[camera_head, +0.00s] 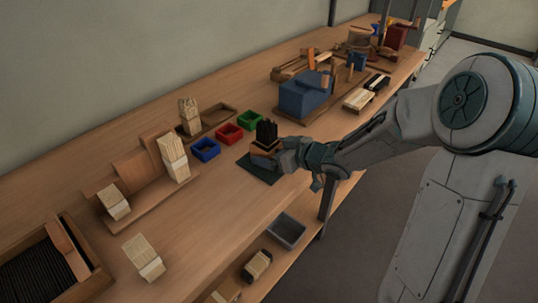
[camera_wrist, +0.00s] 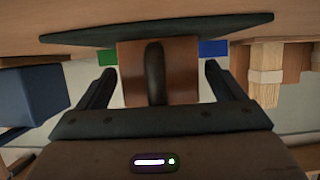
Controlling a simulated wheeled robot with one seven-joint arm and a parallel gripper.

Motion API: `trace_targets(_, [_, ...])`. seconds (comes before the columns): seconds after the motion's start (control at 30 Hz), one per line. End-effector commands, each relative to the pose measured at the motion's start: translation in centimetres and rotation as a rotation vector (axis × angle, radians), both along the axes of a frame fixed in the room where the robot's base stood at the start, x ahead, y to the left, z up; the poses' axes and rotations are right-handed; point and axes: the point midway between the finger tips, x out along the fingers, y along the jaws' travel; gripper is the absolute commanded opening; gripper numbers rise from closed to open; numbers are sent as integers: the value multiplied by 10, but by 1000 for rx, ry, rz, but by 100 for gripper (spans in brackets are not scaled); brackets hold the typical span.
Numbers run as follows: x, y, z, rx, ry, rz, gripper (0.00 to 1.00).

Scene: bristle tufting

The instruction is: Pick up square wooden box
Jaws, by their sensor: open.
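The square wooden box (camera_head: 262,150) stands on a dark mat (camera_head: 259,169) near the table's front edge, with dark bristles (camera_head: 266,132) rising from it in the head view. In the wrist view the box (camera_wrist: 185,68) shows as a brown block between my fingers, with a dark rounded piece (camera_wrist: 155,72) in front of its middle. My gripper (camera_wrist: 158,88) is open, with one finger on each side of the box and a visible gap at both sides. In the head view my gripper (camera_head: 284,157) is at the box's right side.
Blue (camera_head: 205,150), red (camera_head: 229,133) and green (camera_head: 251,120) bins stand left of and behind the box. A large blue block (camera_head: 305,96) is to the right. A grey tray (camera_head: 286,231) sits lower in front. Banded wooden bundles (camera_head: 173,157) stand further left.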

Motion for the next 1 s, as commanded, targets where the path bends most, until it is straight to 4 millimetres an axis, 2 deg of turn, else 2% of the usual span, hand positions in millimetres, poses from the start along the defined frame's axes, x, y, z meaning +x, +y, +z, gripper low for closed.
trace_targets(0.1, [0, 0, 1, 0, 0, 0, 86])
trace_targets(0.27, [0, 0, 1, -1, -1, 0, 42])
trace_targets(0.3, [0, 0, 1, 0, 0, 0, 37])
trace_targets(0.67, [0, 0, 5, 0, -3, 1, 37])
trace_targets(1.0, [0, 0, 36, -1, -4, 1, 37])
